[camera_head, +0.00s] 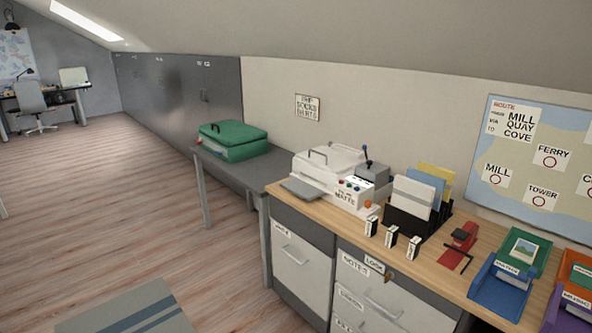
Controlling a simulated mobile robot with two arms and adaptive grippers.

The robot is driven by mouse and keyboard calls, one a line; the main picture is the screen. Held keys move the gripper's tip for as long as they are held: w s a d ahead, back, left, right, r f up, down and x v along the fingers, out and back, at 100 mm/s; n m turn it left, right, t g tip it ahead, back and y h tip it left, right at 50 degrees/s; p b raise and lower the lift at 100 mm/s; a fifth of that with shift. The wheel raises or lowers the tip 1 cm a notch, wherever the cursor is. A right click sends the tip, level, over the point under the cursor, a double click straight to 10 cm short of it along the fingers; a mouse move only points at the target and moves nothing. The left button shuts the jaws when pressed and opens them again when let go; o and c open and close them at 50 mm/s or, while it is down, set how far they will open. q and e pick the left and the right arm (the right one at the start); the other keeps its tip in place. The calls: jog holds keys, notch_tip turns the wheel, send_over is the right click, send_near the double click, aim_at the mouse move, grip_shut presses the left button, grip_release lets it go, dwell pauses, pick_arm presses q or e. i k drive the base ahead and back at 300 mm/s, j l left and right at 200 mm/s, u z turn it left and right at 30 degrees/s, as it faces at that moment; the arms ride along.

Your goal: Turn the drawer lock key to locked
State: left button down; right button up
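The drawer lock key (389,277) is a small brass-coloured shape on the upper right of the front of the desk unit. It is beside a label reading LOCK (374,263). It is too small for me to tell which way it is turned. Below it is the top drawer (365,287), labelled NOTES, with a pale front and a bar handle. The drawer looks closed. Neither of my grippers is in view.
The wooden desk top (330,213) holds a white laminator-like machine (325,175), a black file rack (405,220), a red stapler-like tool (464,236) and a blue tray (500,290). A green suitcase (235,142) lies on a grey table. Open wooden floor (130,210) is at left, with a rug (125,308).

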aim_at(390, 275)
jog(key=j+z, duration=0.45)
jog(key=k+j+z, duration=0.1)
jog(key=j+z, duration=0.3)
jog(key=k+j+z, duration=0.15)
jog(key=z, duration=0.3)
